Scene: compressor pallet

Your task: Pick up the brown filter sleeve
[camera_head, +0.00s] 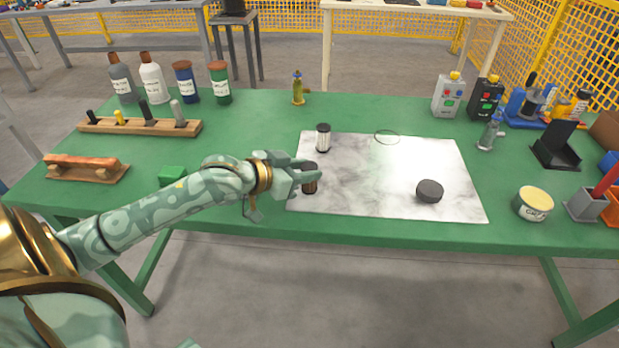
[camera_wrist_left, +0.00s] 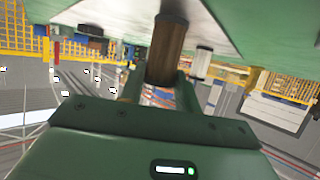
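The brown filter sleeve (camera_head: 310,186) stands upright near the left edge of the pale marbled mat. My left gripper (camera_head: 309,169) is at it, with one finger on either side, and partly covers it in the head view. In the left wrist view the sleeve (camera_wrist_left: 167,50), brown with a dark end, is between the two fingers of my left gripper (camera_wrist_left: 162,88). I cannot tell whether the fingers press on it or leave a small gap. My right gripper is not in view.
On the mat (camera_head: 370,165) are a white cylinder with a dark top (camera_head: 323,138), a thin ring (camera_head: 387,137) and a black disc (camera_head: 429,191). A green block (camera_head: 172,175) lies left, near my forearm. A yellow-topped tin (camera_head: 533,204) stands right. The mat's middle is clear.

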